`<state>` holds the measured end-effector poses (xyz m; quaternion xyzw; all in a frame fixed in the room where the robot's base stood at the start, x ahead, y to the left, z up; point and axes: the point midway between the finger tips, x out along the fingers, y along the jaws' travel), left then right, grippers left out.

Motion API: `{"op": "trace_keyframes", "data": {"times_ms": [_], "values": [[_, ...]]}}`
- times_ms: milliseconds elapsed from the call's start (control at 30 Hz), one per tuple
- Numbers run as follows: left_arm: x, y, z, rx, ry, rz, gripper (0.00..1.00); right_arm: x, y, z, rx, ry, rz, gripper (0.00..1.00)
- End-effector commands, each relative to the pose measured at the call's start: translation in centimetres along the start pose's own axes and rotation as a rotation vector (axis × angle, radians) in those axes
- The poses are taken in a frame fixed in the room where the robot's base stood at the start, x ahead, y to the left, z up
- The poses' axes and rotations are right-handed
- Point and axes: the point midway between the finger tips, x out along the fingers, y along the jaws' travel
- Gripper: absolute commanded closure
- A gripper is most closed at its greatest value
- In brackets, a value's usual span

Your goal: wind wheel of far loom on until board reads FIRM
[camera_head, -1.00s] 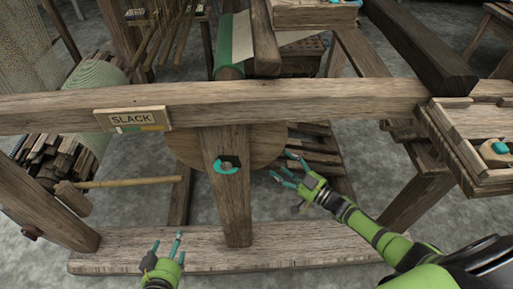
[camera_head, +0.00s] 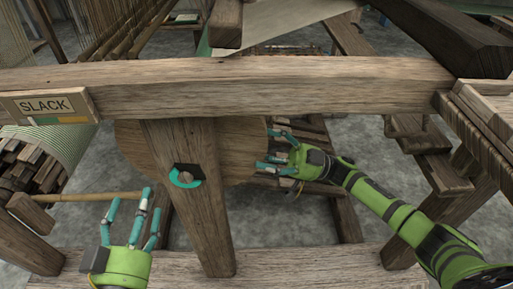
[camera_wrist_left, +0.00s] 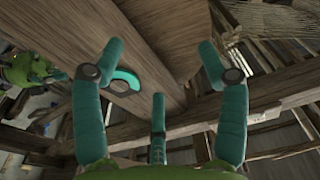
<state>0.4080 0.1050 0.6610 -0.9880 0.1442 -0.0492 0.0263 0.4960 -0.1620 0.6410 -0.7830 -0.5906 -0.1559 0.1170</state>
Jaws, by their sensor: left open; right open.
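The board (camera_head: 45,105) on the loom's front beam reads SLACK, with a green and yellow strip below the word. The wooden wheel (camera_head: 235,155) is a round disc behind the upright post, which hides its middle. A teal curved piece (camera_head: 186,178) sits around a round peg on the post; it also shows in the left wrist view (camera_wrist_left: 125,78). My right gripper (camera_head: 268,149) is open, its fingers at the wheel's right edge; I cannot tell whether they touch. My left gripper (camera_head: 132,207) is open and empty, low and left of the post.
The front beam (camera_head: 290,78) crosses above both grippers. The post (camera_head: 205,230) stands between them on a low floor beam (camera_head: 300,268). A thin pole (camera_head: 85,197) lies behind my left gripper. Stacked wood (camera_head: 35,165) is at the left.

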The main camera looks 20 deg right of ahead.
Motion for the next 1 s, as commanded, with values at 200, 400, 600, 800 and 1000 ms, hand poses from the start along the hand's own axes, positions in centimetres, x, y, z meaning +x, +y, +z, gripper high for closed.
{"op": "trace_keyframes", "data": {"times_ms": [200, 400, 600, 800, 1000], "values": [[0.0, 0.1, -0.4, 0.0, 0.021, 0.002, 0.26, 1.9, 0.0, 0.0, 0.0, 0.001, 0.0, 0.26], [0.0, 0.1, -0.5, 0.0, 0.025, 0.002, 0.26, 2.0, 0.0, 0.0, 0.0, 0.0, 0.001, 0.26], [0.0, 0.1, -0.5, 0.0, 0.025, 0.003, 0.26, 2.0, 0.0, 0.0, 0.0, 0.0, 0.002, 0.78], [0.0, 0.1, -0.5, 0.0, 0.024, 0.003, 0.26, 2.0, 0.0, 0.0, 0.0, 0.0, 0.002, 1.0], [-0.2, -0.6, 2.4, -0.003, -0.13, -0.013, 0.26, 2.1, 0.0, -0.3, 0.0, -0.014, 0.001, 1.0]]}}
